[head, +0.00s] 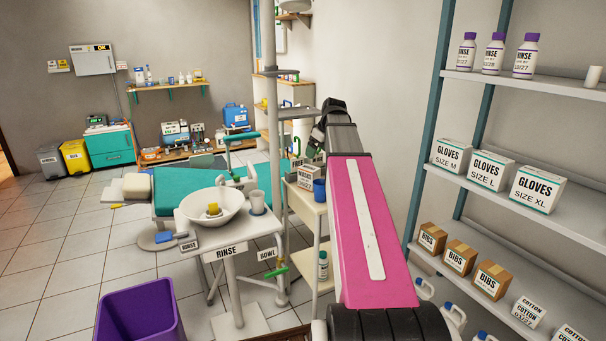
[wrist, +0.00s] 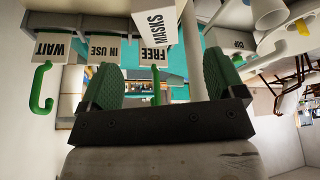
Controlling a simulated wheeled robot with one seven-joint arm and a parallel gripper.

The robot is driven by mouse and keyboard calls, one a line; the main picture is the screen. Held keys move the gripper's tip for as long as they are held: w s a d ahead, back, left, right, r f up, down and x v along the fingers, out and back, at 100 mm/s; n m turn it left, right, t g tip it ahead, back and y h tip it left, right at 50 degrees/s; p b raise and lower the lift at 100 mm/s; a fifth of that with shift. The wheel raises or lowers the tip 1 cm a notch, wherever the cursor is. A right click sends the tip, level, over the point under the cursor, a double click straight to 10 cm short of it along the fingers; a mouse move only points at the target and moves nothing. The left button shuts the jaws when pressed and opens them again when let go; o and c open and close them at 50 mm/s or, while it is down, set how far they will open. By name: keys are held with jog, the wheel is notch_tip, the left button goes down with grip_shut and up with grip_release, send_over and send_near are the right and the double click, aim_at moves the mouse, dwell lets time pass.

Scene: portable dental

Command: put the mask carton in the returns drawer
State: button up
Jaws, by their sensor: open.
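The mask carton, a white box lettered MASKS (wrist: 155,22), is at the top middle of the wrist view, cut off by the frame edge. My gripper (wrist: 158,62) is open, with its two green-padded fingers apart and nothing held between them. The carton is beyond the fingertips, between them in the picture. In the head view my gripper (head: 330,112) is at the far end of my pink arm, above a cream trolley. A small white carton (head: 309,172) stands on that trolley, its print too small to read surely. I cannot identify the returns drawer in either view.
The cream trolley (head: 304,204) holds a blue cup (head: 319,188). The rinse stand with a white bowl (head: 212,208) is left of it. Shelves (head: 510,188) with glove and bib boxes stand close on the right. Tags WAIT, IN USE and FREE (wrist: 153,53) show near green handles.

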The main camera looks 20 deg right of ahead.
aim_at(309, 168)
jog(key=shift+w+x, duration=0.2)
jog(key=shift+x, duration=2.45)
jog(key=shift+w+x, duration=0.2)
jog(key=shift+x, duration=2.45)
jog(key=shift+r, duration=0.2)
jog(key=c, duration=1.1)
